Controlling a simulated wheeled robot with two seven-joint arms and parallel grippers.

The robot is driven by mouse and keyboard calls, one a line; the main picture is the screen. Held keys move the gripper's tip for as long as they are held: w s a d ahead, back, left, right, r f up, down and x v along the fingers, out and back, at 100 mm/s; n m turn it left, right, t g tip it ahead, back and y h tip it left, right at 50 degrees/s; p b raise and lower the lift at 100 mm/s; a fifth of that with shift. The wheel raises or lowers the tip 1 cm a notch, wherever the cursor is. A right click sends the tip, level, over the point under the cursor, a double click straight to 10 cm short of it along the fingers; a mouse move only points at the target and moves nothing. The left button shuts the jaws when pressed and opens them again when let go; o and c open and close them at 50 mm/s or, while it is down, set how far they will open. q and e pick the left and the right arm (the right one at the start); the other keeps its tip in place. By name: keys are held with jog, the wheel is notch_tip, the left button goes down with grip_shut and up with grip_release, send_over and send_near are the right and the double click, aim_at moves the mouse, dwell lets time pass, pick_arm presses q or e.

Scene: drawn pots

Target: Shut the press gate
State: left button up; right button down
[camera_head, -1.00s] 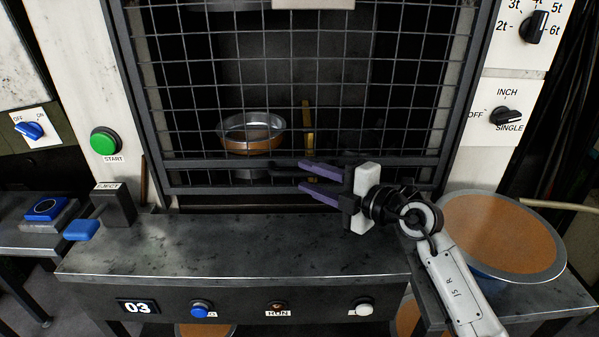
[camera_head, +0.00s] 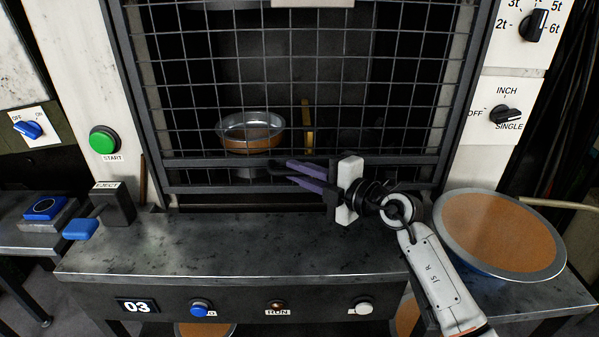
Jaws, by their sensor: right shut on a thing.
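The press gate (camera_head: 400,125) is a dark wire-mesh panel across the press opening. Its lower rail (camera_head: 225,187) is close above the worktable, with a dark gap under it. My right gripper (camera_head: 286,171) reaches in from the right at the gate's lower edge. Its purple fingers are shut on the gate's handle, which they largely hide. Behind the mesh a metal bowl (camera_head: 250,133) with an orange-brown lower part sits inside the press. My left gripper is not in view.
The metal worktable (camera_head: 230,245) is clear in front of the gate. A green start button (camera_head: 103,140) is on the left post, and an eject box (camera_head: 113,205) stands below it. A large orange-filled pan (camera_head: 500,235) rests at the right, beside my right arm.

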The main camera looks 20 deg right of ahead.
notch_tip(320, 180, down, 5)
jog(key=shift+s+f+b, duration=0.1)
jog(key=shift+b, duration=0.55)
jog(key=c, duration=1.8)
grip_release()
jog(key=shift+o, duration=0.2)
jog(key=shift+s+d+r, duration=0.15)
jog(key=shift+r, duration=0.05)
jog(key=v, duration=0.9)
jog(key=shift+s+d+p, duration=0.15)
jog(key=shift+s+p, duration=0.15)
jog(key=shift+s, duration=0.1)
jog(key=shift+f, duration=0.1)
